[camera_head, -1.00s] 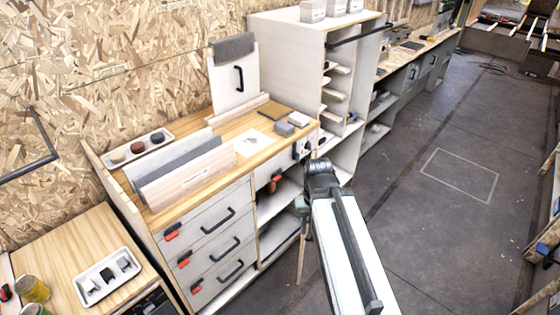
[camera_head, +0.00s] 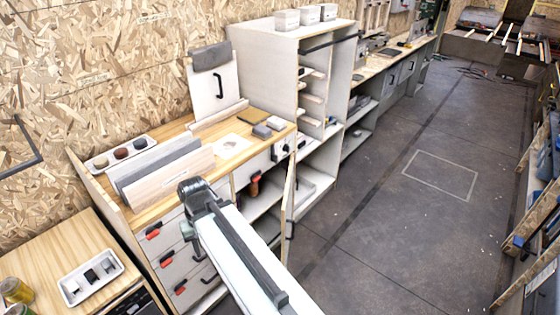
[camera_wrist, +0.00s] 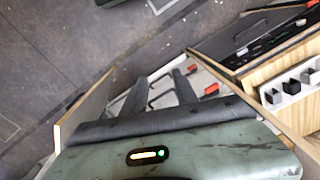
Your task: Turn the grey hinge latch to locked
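I cannot pick out a grey hinge latch for certain in either view. The wood-topped cabinet (camera_head: 222,147) has a light front panel with a small dark fitting (camera_head: 281,151) at its upper right; its details are too small to tell. A door panel (camera_head: 289,195) stands open, nearly edge-on, at the cabinet's right. My gripper (camera_wrist: 158,90) is open and empty in the wrist view, its two dark fingers apart above the drawer fronts. In the head view my arm covers part of the drawers, and the fingertips are hidden.
Red latches (camera_head: 153,233) and black handles sit on the drawers. A white tray (camera_head: 112,268) with dark pieces lies on the lower bench at left. Grey blocks (camera_head: 262,131) lie on the cabinet top. Open floor (camera_head: 385,235) stretches to the right.

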